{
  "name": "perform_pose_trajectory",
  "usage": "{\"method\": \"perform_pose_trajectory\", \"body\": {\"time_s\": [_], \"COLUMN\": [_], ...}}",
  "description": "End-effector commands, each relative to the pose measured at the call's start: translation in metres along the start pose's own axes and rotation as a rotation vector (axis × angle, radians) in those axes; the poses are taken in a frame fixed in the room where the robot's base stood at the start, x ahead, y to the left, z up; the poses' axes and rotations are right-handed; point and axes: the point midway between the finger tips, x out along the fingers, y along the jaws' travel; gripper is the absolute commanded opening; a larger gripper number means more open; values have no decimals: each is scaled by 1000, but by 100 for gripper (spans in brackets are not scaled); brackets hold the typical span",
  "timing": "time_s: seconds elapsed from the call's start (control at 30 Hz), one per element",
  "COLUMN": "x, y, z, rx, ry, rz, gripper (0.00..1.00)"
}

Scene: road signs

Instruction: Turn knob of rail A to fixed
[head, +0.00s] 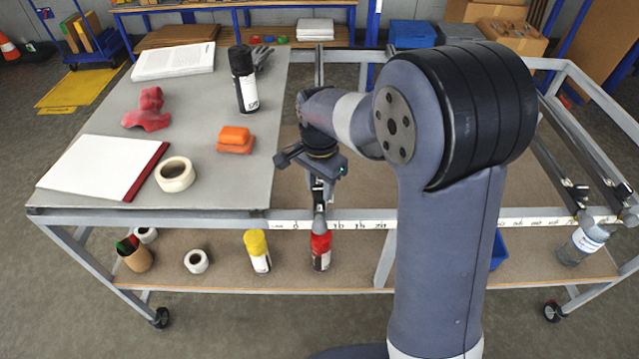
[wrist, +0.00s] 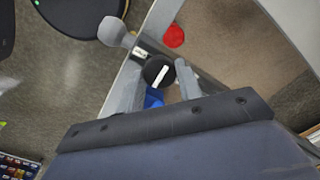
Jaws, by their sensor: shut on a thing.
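A round black knob (wrist: 158,72) with a white pointer line shows in the wrist view between the two fingers of my gripper (wrist: 158,80). The line slants from lower left to upper right. The fingers are shut on the knob, one on each side. In the head view my gripper (head: 319,193) points down at the front end of the left rail (head: 319,65), by the scale strip, and hides the knob. A grey rounded handle (wrist: 115,32) sits beside the knob; it shows at the table's front edge in the head view (head: 320,223). No position labels are readable.
A red bottle (head: 321,250) and yellow can (head: 257,252) stand on the lower shelf. More rails (head: 560,165) lie at right.

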Motion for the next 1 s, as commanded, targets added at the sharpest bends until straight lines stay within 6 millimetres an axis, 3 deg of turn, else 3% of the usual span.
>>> {"method": "perform_pose_trajectory", "body": {"time_s": [0.7, 0.73, 1.0], "x": [-1, -1, 0], "y": [-1, -1, 0], "z": [-1, -1, 0], "rx": [80, 80, 78], "ry": [2, 2, 1], "rz": [-3, -3, -1], "gripper": [11, 35, 56]}}
